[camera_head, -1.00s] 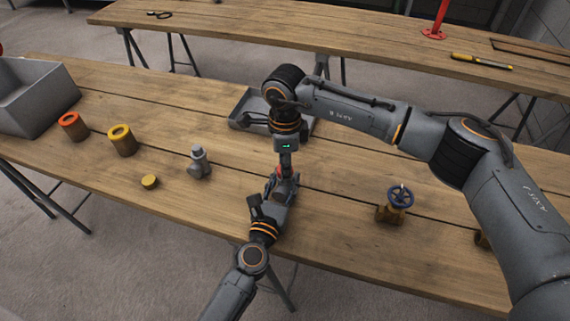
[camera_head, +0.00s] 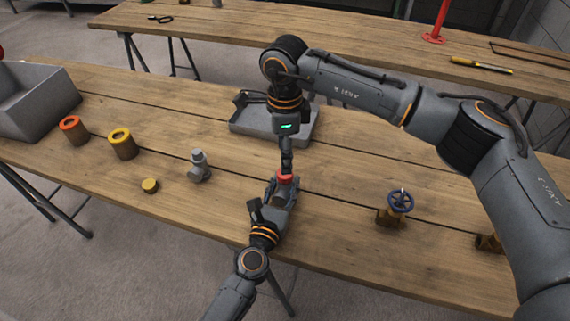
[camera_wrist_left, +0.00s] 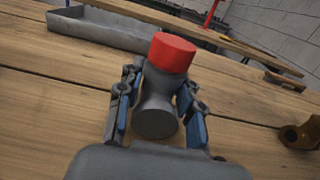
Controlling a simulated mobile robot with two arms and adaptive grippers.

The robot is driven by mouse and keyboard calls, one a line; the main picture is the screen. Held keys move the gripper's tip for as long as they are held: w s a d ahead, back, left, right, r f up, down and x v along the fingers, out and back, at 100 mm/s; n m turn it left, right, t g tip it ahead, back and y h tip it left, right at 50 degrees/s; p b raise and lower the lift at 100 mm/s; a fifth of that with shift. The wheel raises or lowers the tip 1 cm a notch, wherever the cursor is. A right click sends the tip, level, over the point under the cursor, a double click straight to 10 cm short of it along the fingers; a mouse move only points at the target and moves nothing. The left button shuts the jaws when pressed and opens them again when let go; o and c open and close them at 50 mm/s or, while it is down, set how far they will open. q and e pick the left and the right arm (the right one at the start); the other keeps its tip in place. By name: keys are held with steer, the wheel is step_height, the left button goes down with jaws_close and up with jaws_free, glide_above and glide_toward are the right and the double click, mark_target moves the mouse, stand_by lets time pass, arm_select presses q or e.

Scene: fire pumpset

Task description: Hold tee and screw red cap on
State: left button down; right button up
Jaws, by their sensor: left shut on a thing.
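The grey tee (camera_wrist_left: 156,108) stands between the fingers of my left gripper (camera_wrist_left: 157,112) in the left wrist view, with blue pads on either side. The red cap (camera_wrist_left: 172,53) sits on the tee's upper end, slightly tilted in that view. In the head view, my left gripper (camera_head: 281,192) is shut on the tee, mostly hidden there, and the red cap (camera_head: 286,178) shows on top. My right gripper (camera_head: 287,163) points down just above the cap, its fingers seen narrow. Whether they are open is unclear. The left wrist view shows nothing on the cap's top.
A grey tray (camera_head: 244,124) lies behind the right gripper. A blue-wheeled valve (camera_head: 398,203) and brass fitting (camera_head: 489,243) stand right.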

step_height(320, 180, up, 6)
steer(key=shift+f, duration=0.1)
arm_select(q)
steer(key=c, duration=0.8)
jaws_free()
steer(key=shift+s, duration=0.1)
steer(key=v, duration=1.2)
